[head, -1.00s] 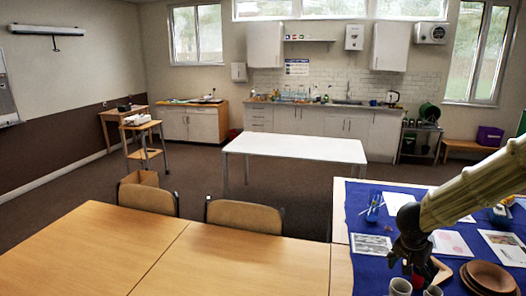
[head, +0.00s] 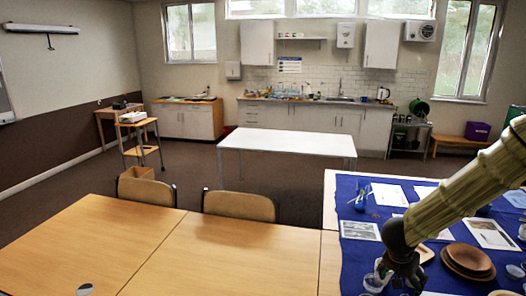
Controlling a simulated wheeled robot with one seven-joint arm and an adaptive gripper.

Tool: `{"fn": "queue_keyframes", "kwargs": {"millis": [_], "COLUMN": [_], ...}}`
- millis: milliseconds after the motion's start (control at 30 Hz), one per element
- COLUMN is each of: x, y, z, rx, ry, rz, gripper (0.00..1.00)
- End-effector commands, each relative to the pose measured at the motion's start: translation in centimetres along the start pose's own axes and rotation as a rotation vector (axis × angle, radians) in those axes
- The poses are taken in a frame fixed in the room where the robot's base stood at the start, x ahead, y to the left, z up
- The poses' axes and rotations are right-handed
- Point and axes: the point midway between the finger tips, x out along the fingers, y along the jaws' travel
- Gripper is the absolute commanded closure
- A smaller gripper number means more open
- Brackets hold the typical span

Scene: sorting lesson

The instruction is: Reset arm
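My arm reaches in from the right edge of the head view. My gripper (head: 402,277) points down over the blue cloth (head: 356,260) on the right-hand table. Its dark fingers are small and partly merged, so I cannot tell whether they are open or shut. No held object can be made out clearly. A clear cup (head: 373,284) stands close to the fingers on the left; whether they touch is unclear.
Stacked brown plates (head: 468,261) lie right of my gripper. A blue holder (head: 361,203) and printed sheets (head: 367,231) are on the cloth. Wooden tables (head: 150,250) with two chairs (head: 238,205) fill the left front. A white table (head: 290,143) stands behind, with open floor around it.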

Motion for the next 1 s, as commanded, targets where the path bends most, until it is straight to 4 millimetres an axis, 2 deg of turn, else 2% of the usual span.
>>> {"fn": "queue_keyframes", "kwargs": {"millis": [267,367,500,767,1000], "x": [3.5,5.3,8.1,12.2,14.4], "y": [0.8,1.3,2.2,4.0,6.8], "z": [3.6,5.9,10.1,19.0,29.3], "rx": [-0.097,-0.153,-0.255,-0.434,-0.595], "ry": [0.037,0.051,0.065,0.034,-0.072], "rz": [0.031,0.04,0.038,-0.01,-0.089], "gripper": [0.2,0.2,0.2,0.2,0.2]}}
